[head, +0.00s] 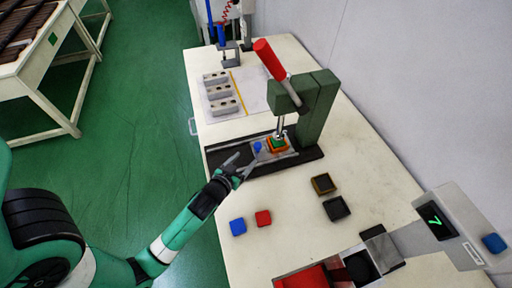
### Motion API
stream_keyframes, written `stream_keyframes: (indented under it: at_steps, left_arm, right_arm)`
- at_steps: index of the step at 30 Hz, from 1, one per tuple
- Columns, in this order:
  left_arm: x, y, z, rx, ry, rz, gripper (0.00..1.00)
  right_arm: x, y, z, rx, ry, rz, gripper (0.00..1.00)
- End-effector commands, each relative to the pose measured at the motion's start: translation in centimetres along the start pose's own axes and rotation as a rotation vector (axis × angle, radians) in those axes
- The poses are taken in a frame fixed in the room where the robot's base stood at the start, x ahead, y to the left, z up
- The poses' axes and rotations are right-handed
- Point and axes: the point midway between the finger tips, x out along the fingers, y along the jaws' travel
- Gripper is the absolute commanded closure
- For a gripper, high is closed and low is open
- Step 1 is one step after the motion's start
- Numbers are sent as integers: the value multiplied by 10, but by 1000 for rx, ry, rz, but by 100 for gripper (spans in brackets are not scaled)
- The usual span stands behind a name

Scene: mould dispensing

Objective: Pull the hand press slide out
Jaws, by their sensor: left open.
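The hand press (318,105) is a dark green frame with a raised red lever (269,59), standing on the white table. Its slide (262,157) is a light grey plate on a dark base, with a blue knob (257,146) at its left end. An orange and green piece (277,144) sits on the slide under the ram. My left gripper (243,160) is open at the left end of the slide, its fingertips close to the blue knob. I cannot tell whether they touch it. My right gripper is not in view.
A blue block (237,227) and a red block (263,218) lie near the table's left edge. Two small dark trays, one brown-rimmed (323,184) and one black (336,208), lie to the right. Several grey blocks (220,92) lie behind. A device with a green display (436,221) stands front right.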

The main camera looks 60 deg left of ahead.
Motion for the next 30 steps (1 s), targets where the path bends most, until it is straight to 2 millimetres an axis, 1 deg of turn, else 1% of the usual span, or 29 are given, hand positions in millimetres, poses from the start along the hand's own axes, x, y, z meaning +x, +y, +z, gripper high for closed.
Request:
stream_keyframes:
  at_steps: [6,9,12,15,17,25,29,30]
  left_arm:
    - [49,0,1,-1,4,-1,29]
    - [71,0,2,1,3,0,29]
    - [88,0,2,0,3,0,29]
    - [99,0,0,0,3,1,29]
    - [103,0,0,1,3,1,29]
    - [104,0,-1,1,2,1,29]
    - [104,0,-1,1,2,1,52]
    - [104,0,-1,1,2,1,59]
  right_arm:
    - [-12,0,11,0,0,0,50]
    - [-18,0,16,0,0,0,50]
    - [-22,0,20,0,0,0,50]
    - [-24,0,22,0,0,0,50]
    - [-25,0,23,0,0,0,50]
    - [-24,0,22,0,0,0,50]
    - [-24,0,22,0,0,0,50]
    - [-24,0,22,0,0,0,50]
